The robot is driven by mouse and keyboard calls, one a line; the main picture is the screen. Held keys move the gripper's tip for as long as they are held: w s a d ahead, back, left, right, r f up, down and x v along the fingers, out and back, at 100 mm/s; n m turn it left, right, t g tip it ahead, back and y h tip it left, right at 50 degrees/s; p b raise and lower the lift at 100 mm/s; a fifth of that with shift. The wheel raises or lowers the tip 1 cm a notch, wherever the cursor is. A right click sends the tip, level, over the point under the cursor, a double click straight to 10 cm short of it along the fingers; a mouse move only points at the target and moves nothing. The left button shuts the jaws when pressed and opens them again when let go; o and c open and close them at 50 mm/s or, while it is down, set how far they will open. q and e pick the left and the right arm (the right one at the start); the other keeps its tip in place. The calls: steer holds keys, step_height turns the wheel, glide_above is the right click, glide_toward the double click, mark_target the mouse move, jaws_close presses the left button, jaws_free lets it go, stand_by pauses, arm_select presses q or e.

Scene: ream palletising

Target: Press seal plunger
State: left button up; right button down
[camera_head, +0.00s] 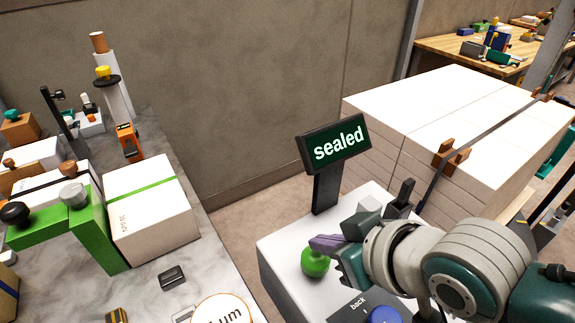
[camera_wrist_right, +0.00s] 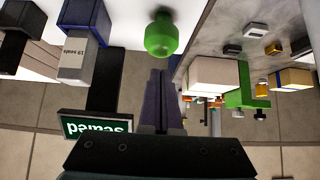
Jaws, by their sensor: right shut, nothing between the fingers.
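The seal plunger appears as a round green knob (camera_head: 315,262) on a white-topped stand (camera_head: 290,250). It also shows at the top middle of the right wrist view (camera_wrist_right: 161,36). My right gripper (camera_head: 322,243) is shut and empty, its purple fingers at the knob's upper edge in the head view. In the right wrist view the finger tips (camera_wrist_right: 158,76) point at the knob with a small gap in the picture; I cannot tell whether they touch. A dark sign (camera_head: 335,144) on the stand reads "sealed" in lit letters. My left gripper is not in view.
A dark plate marked "back" (camera_head: 357,304) and a blue button (camera_head: 385,315) lie at the stand's front. A tall strapped stack of white reams (camera_head: 400,150) stands behind right. A marble table (camera_head: 165,255) at left holds a green-strapped ream (camera_head: 150,205) and a green bracket (camera_head: 95,235).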

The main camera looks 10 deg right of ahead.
mark_target(322, 261)
steer(key=shift+f, duration=0.85)
step_height(322, 261, down, 3)
steer(key=shift+b, duration=1.15)
steer(key=shift+r, duration=0.2)
step_height(322, 261, up, 6)
steer(key=p, duration=0.6)
steer(key=shift+w+f, duration=0.1)
steer(key=shift+f, duration=0.15)
steer(key=v, duration=0.9)
steer(key=shift+s+f+p, duration=0.3)
steer(key=shift+s+p, duration=0.05)
steer(key=shift+p, duration=0.05)
